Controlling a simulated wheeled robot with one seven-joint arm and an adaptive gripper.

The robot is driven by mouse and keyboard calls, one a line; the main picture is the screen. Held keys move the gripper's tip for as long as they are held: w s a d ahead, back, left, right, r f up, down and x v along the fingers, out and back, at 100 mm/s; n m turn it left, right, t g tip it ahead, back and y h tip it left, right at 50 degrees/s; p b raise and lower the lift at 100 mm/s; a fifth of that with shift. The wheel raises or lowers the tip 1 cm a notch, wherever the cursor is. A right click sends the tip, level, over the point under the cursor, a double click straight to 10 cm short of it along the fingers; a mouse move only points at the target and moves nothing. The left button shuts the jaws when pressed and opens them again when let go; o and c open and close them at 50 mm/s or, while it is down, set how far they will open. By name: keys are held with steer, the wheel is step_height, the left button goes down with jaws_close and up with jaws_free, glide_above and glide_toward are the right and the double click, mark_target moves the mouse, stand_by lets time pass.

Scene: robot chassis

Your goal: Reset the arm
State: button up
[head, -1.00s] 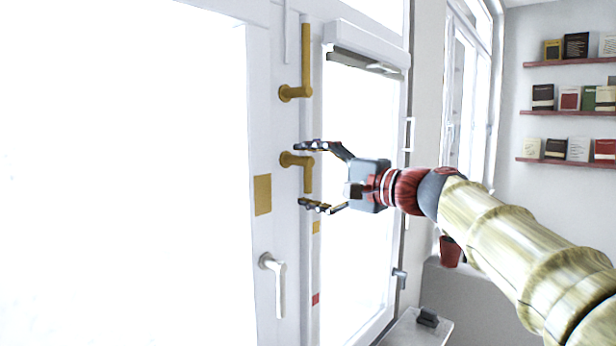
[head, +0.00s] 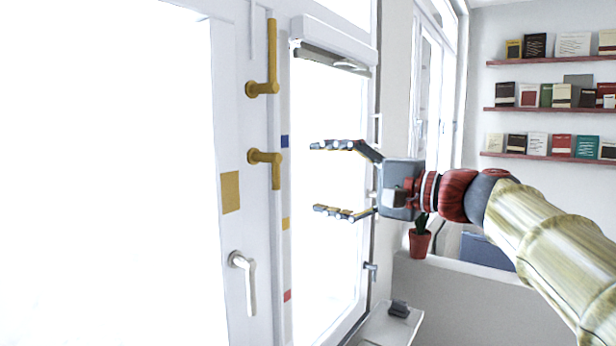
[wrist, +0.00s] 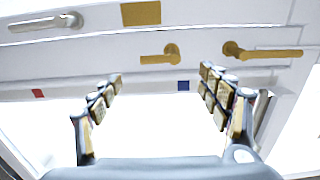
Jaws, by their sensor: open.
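My gripper (head: 333,179) is open and empty in the head view, to the right of the window frame's handles and in front of a bright pane. Its two fingers are spread wide and point left. In the wrist view my gripper (wrist: 160,88) also shows with nothing between the fingers. My arm reaches in from the lower right of the head view. The lower brass handle (head: 268,160) hangs down, left of my fingertips and apart from them. It also shows in the wrist view (wrist: 162,56).
An upper brass handle (head: 268,80) points up. A silver handle (head: 244,280) sits lower left. A potted plant (head: 420,240) stands on a ledge behind my wrist. A dark object (head: 399,309) lies on the sill. Book shelves (head: 548,109) hang on the far wall.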

steer(key=shift+d, duration=0.2)
steer(key=s+d+f+g+h, duration=0.1)
steer(key=d+f+h, duration=0.15)
steer(key=f, duration=0.75)
steer(key=s+d+f+g+h, duration=0.1)
steer(key=s+f+h, duration=0.15)
steer(key=f, duration=0.85)
steer(key=s+d+f+n+g+h+b, duration=0.1)
steer(key=s+d+f+n+h, duration=0.3)
steer(key=s+f, duration=0.8)
steer(key=s+d+f+n+g+h+b, duration=0.2)
steer(key=s+d+f+h, duration=0.3)
steer(key=s+f, duration=0.8)
steer(key=shift+n, duration=0.9)
steer(key=shift+w, duration=0.1)
steer(key=shift+c, duration=0.4)
